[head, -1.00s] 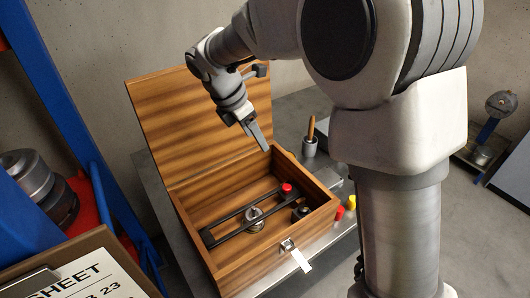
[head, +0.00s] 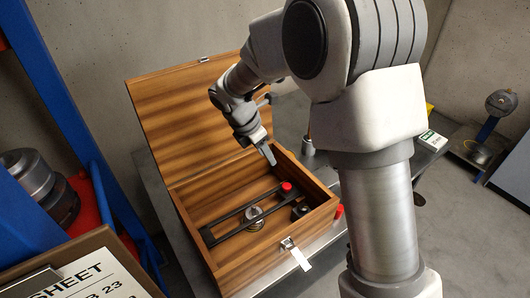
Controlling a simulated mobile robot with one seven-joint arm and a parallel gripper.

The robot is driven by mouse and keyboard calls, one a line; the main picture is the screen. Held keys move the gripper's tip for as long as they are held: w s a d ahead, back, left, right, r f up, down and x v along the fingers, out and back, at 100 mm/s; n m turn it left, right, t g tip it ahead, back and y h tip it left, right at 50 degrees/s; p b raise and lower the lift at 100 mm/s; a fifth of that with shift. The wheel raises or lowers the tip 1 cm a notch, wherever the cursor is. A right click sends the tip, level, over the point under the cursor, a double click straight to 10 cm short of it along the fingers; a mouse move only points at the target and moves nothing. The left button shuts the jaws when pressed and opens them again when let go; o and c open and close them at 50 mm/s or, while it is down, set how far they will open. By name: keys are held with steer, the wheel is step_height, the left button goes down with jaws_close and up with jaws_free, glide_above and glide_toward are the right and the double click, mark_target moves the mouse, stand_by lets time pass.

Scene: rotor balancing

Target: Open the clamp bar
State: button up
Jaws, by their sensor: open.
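The black clamp bar (head: 228,228) lies across the inside of the open wooden box (head: 245,272), over a round metal piece (head: 253,215). A red knob (head: 286,187) sits at the bar's right end. My gripper (head: 269,158) is above the box's back right part, pointing down, behind and a little to the left of the red knob. It is apart from the knob and the bar. Its jaws are open and nothing shows between them; only one finger is clear to see.
The box's raised lid (head: 185,125) stands behind, left of my gripper. A small dark fitting (head: 300,210) sits inside the box's right end. A clipboard sheet (head: 95,280) is at front left.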

jaws_close()
stand_by(1.0)
steer(key=o, duration=0.5)
jaws_free()
steer(key=shift+r, duration=0.1)
steer(key=v, duration=1.7)
steer(key=shift+b, duration=0.35)
steer(key=shift+r, duration=0.15)
